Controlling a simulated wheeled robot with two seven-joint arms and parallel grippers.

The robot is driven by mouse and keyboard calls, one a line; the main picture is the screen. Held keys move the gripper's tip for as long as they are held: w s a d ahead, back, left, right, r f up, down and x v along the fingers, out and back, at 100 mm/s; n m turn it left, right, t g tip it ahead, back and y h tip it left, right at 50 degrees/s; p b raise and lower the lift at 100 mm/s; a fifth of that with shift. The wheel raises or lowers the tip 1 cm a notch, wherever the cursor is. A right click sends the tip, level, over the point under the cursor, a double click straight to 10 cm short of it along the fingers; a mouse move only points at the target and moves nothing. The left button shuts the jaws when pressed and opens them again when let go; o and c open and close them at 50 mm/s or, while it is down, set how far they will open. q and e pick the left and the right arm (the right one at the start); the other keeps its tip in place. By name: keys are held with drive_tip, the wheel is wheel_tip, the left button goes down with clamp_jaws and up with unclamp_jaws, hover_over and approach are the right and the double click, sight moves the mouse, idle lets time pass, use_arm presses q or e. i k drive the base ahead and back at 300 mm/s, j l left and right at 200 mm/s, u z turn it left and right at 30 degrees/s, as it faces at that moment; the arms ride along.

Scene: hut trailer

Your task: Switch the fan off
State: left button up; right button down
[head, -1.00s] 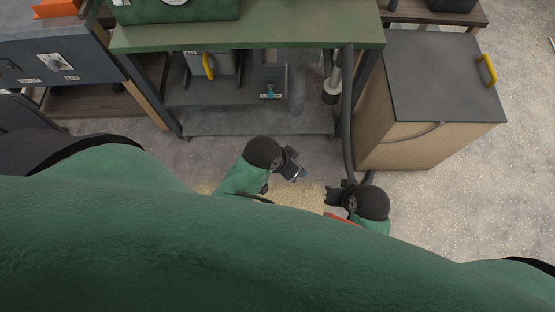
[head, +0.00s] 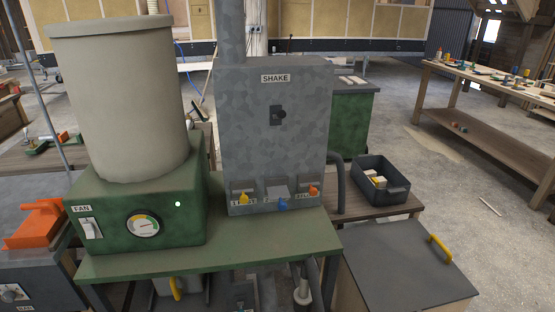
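The fan unit is a green box (head: 190,225) with a large beige cylinder (head: 125,100) on top, at the left of the green bench. Its front carries a FAN label (head: 82,208), a light switch plate with a toggle (head: 91,228) below the label, a round gauge (head: 143,224) and a small pale lamp (head: 178,204). The gauge needle's exact reading is too small to tell, and so is the toggle's position. Neither of my grippers shows in the head view now.
A grey cabinet labelled SHAKE (head: 275,130) stands right of the fan unit, with yellow, blue and orange handles below. An orange object (head: 37,224) sits at the left. A dark bin (head: 380,182) and a grey-topped box (head: 408,268) stand at the right. The bench's front strip (head: 210,257) is clear.

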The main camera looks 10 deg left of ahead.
sight(88, 228)
drive_tip(key=u, duration=1.55)
